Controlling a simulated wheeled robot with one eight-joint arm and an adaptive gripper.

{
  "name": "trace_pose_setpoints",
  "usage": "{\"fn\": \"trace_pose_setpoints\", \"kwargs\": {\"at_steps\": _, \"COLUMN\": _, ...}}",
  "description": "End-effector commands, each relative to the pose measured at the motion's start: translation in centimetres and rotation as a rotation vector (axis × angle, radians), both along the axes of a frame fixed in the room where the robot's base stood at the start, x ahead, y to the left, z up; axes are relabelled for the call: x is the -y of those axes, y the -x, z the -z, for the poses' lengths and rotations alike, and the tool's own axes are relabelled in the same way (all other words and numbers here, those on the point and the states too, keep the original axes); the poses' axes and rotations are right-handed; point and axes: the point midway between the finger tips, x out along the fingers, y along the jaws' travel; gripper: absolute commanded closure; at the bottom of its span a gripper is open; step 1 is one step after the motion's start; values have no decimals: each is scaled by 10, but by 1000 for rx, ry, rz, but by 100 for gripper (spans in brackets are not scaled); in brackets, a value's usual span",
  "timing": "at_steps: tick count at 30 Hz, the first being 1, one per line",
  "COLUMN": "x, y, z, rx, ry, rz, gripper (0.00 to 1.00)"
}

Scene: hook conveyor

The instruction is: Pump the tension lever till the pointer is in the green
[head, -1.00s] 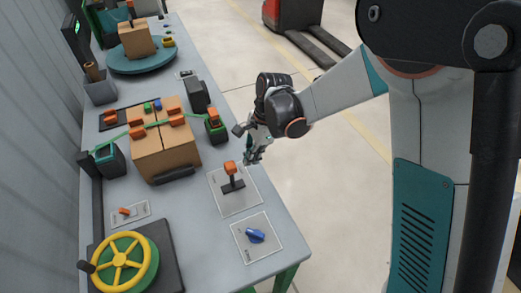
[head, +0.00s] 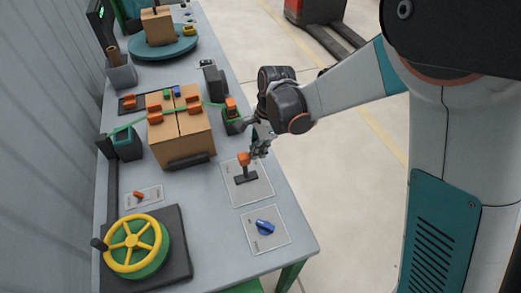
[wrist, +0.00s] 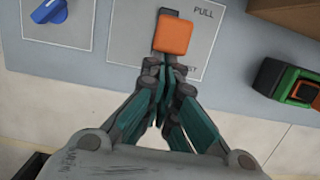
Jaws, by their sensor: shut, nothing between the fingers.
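A lever with an orange knob (head: 244,158) stands on a pale plate (head: 255,190) near the bench's right edge. In the wrist view the orange knob (wrist: 173,35) is just ahead of the fingertips, and its plate (wrist: 205,30) reads "PULL". My gripper (head: 257,153) is shut and empty, close beside the knob on its right in the head view. In the wrist view the closed fingertips (wrist: 164,68) lie just below the knob; I cannot tell whether they touch it. I cannot make out a pointer or a green band.
A strapped cardboard box (head: 190,140) stands left of the lever. A green and orange device (head: 231,112) sits near my gripper. A blue knob (head: 265,227) and a yellow handwheel (head: 136,247) are in front. Open floor lies to the right.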

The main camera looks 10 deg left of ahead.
Motion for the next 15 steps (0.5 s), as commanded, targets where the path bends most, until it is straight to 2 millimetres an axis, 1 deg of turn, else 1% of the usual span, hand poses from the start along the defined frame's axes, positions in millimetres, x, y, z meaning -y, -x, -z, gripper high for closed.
{"fn": "trace_pose_setpoints", "kwargs": {"at_steps": 8, "x": -9, "y": 6, "z": -3, "rx": 35, "ry": 57, "rz": -2, "gripper": 100}}
{"fn": "trace_pose_setpoints", "kwargs": {"at_steps": 15, "x": -26, "y": 16, "z": -6, "rx": 108, "ry": 173, "rz": -6, "gripper": 100}}
